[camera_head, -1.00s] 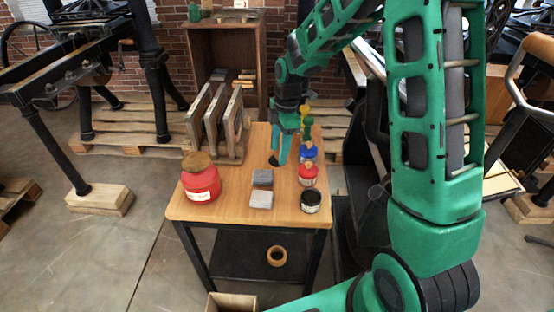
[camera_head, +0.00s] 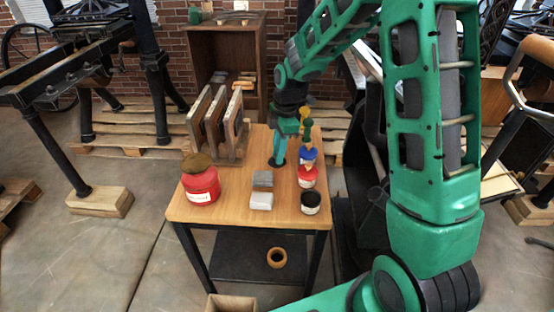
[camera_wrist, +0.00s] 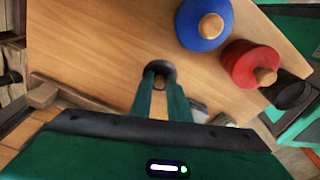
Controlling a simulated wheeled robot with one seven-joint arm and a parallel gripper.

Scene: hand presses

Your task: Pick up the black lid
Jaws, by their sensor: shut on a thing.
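The black lid (camera_wrist: 161,70) is a small dark disc at the tips of my gripper (camera_wrist: 163,88) in the wrist view. In the head view the lid (camera_head: 277,162) shows as a dark spot below my gripper (camera_head: 279,154), over the wooden table's middle. My gripper points down, with its two green fingers shut on the lid. I cannot tell if the lid touches the table. A black jar (camera_head: 311,202) without a visible knob stands at the table's front right; it also shows in the wrist view (camera_wrist: 290,92).
A red jar (camera_head: 307,177) and a blue jar (camera_head: 308,155) stand in a row on the right, with green and yellow ones behind. A large red tub (camera_head: 200,184) stands left, near a wooden rack (camera_head: 217,130).

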